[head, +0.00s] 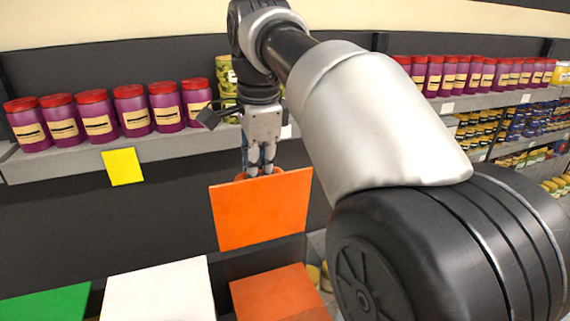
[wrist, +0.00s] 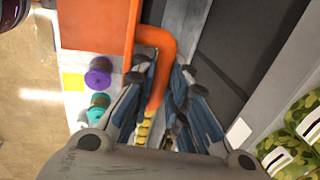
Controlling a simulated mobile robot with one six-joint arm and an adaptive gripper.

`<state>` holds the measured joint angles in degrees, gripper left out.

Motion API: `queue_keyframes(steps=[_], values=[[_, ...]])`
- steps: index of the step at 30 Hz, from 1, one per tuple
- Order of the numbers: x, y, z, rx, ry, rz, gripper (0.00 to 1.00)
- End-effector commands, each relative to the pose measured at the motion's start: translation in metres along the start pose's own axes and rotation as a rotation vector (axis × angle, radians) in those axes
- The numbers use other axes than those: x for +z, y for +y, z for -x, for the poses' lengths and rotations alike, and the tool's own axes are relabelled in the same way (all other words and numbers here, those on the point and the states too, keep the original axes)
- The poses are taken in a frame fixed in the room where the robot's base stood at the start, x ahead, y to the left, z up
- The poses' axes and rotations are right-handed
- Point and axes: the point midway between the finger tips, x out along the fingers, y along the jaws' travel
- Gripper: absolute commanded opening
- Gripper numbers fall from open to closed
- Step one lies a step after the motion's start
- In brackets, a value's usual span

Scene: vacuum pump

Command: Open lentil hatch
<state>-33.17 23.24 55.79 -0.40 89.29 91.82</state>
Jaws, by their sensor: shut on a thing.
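A square orange hatch panel (head: 262,212) stands steeply tilted below the left shelf in the head view. Its orange surface also shows at the top left of the wrist view (wrist: 97,24). No lettering shows to tell whether it is the lentil hatch. An orange bent handle (wrist: 160,38) lies between the fingers in the wrist view. My gripper (head: 262,166) is at the panel's upper edge, pointing down, shut on the handle. In the wrist view my gripper (wrist: 164,80) has a finger on each side of the handle. The panel hides most of the handle in the head view.
A second orange panel (head: 278,296), a white panel (head: 160,292) and a green panel (head: 45,304) lie lower in front. Purple jars with red lids (head: 97,116) line the shelf behind my gripper. Green-patterned jars (wrist: 300,125) stand at the right of the wrist view.

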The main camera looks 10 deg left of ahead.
Motion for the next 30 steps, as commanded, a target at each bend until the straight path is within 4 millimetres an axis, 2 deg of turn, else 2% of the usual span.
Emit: queue_keyframes(steps=[1, 3, 9, 23, 24, 30], values=[[0.001, -0.002, -0.009, 0.018, -0.002, 0.005, 0.0], [0.001, -0.006, -0.011, 0.019, -0.002, 0.005, 0.0], [0.001, -0.014, -0.013, 0.02, -0.002, 0.005, 0.0], [0.001, -0.016, -0.014, 0.018, -0.002, 0.005, 0.0], [0.001, -0.016, -0.014, 0.018, -0.002, 0.005, 0.15], [0.001, -0.017, -0.014, 0.018, -0.002, 0.004, 0.28]])
